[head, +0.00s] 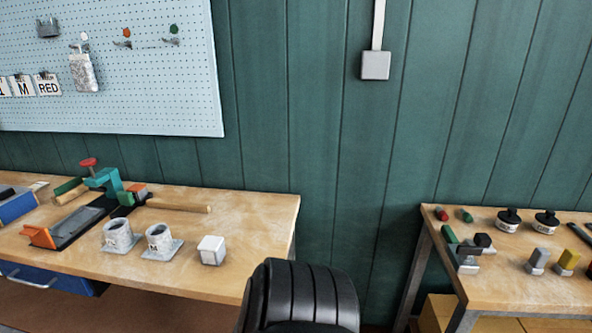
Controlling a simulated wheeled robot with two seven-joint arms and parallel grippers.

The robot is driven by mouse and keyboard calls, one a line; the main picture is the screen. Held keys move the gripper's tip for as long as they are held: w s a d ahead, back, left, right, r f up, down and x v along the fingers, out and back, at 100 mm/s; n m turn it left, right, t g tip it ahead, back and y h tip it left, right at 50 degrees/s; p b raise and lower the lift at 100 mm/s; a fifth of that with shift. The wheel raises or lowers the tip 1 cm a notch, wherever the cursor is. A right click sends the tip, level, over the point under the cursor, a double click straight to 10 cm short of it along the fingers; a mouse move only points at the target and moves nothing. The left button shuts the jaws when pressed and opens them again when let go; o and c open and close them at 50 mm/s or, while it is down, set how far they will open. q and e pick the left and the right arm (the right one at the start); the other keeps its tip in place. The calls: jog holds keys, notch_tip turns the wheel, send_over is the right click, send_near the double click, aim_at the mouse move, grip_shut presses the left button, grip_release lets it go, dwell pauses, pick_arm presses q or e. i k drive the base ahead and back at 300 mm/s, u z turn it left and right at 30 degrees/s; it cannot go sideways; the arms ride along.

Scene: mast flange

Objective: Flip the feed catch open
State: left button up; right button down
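No part is clearly recognisable as the feed catch. On the left bench, a dark flat fixture (78,222) has an orange wedge-shaped piece (39,236) at its near end. A teal clamp-like part (103,180) with a red knob (88,162) stands at its far end. On the right bench, a small grey and black device (468,258) sits near the left edge. I cannot tell whether either carries the catch. Neither of my grippers is in view.
Two grey cups on square bases (119,236) and a white block (212,250) stand on the left bench (255,215). A black ribbed shape (300,296), like a chair back, rises between the benches. The right bench (500,285) holds several small blocks and black-topped jars.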

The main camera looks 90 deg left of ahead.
aim_at(125, 198)
jog(key=i, duration=0.1)
jog(key=u, duration=4.65)
